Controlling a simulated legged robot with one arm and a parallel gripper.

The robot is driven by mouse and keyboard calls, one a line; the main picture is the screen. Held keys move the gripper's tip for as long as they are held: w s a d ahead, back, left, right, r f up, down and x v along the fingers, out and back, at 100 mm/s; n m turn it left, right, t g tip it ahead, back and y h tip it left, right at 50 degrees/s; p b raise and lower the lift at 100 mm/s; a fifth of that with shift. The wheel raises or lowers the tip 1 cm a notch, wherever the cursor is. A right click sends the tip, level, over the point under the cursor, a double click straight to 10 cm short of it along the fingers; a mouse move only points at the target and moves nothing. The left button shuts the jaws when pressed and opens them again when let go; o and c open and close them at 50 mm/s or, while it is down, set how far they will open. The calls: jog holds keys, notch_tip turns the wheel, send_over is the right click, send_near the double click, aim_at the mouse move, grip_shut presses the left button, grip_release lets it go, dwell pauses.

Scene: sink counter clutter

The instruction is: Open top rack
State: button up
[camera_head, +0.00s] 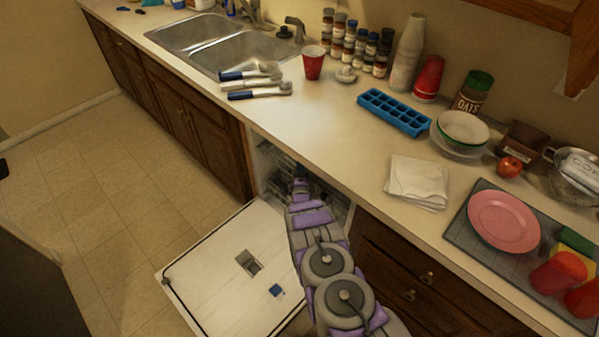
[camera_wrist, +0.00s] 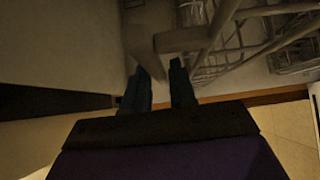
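The dishwasher stands open under the counter, its white door (camera_head: 215,262) folded down flat. The top rack (camera_head: 275,160), a wire frame, shows in the opening, partly hidden by my arm. My gripper (camera_head: 301,184) is inside the opening, at the rack's front in the head view. In the wrist view, the two dark fingers of my gripper (camera_wrist: 160,82) stand apart. Pale rack bars (camera_wrist: 225,25) pass close beyond the fingertips, and one bar end lies near the gap between them. I cannot tell whether the fingers touch it.
The counter (camera_head: 320,130) above holds a blue ice tray (camera_head: 394,112), bowls (camera_head: 462,132), a folded cloth (camera_head: 417,181) and a pink plate (camera_head: 503,221). Cabinets flank the opening on both sides. The tiled floor (camera_head: 90,200) left of the door is clear.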

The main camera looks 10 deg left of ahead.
jog(key=shift+w+d, duration=0.1)
jog(key=shift+d, duration=0.15)
jog(key=shift+a, duration=0.25)
grip_shut()
